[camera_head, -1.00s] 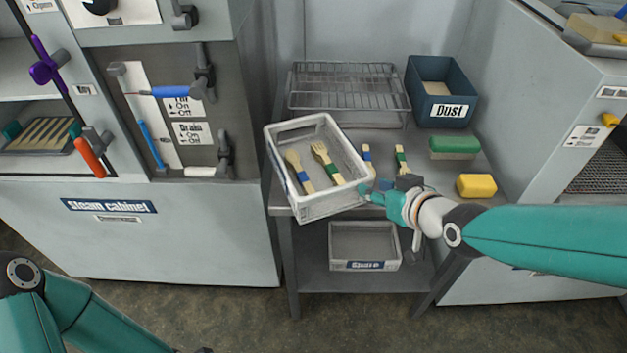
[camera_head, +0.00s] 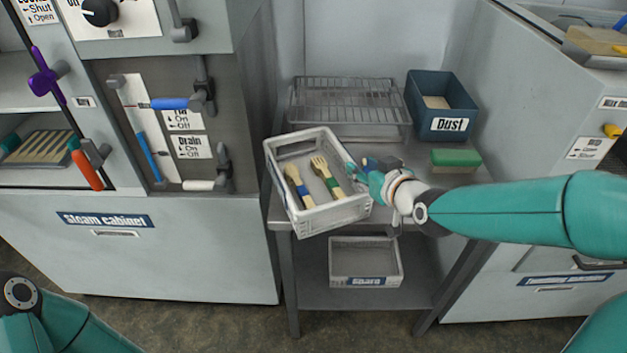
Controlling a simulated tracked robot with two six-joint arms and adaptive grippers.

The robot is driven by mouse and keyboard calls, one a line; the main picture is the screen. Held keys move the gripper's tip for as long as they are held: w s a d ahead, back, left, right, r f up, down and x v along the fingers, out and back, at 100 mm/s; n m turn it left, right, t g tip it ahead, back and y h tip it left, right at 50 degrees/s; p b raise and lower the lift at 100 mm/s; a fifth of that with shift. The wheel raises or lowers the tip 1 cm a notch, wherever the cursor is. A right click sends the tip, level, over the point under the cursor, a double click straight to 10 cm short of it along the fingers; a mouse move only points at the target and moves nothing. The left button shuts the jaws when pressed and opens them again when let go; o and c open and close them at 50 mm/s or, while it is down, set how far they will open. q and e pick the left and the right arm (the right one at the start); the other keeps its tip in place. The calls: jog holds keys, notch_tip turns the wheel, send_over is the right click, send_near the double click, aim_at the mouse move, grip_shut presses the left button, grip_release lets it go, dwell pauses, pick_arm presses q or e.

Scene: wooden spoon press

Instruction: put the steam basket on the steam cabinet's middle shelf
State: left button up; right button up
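The steam basket (camera_head: 336,214) is a light grey, open perforated basket holding a wooden spoon (camera_head: 299,186) and a wooden fork (camera_head: 326,178). It sits askew at the table's front left, its near corner over the edge. My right gripper (camera_head: 354,174) is at the basket's right rim, fingertips at or against it; whether they are closed on it is unclear. The steam cabinet (camera_head: 180,250) is at the left. Its open compartment shows an upper shelf (camera_head: 25,92) and, lower, a tray of wooden pieces (camera_head: 40,148); the rest is cut off. My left gripper is out of view.
A wire rack (camera_head: 345,98) and a blue Dust bin (camera_head: 447,125) stand behind the basket. A Spare tray (camera_head: 365,282) is on the shelf below. Handles (camera_head: 85,170) project from the cabinet front.

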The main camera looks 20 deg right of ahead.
aim_at(350, 157)
jog(key=shift+r+p+x, duration=0.15)
jog(key=shift+p+x, duration=0.1)
jog(key=shift+x, duration=1.2)
jog(key=shift+r+p+x, duration=0.1)
jog(key=shift+p+x, duration=0.15)
jog(key=shift+x, duration=1.2)
jog(key=shift+w+a, duration=0.1)
grip_shut()
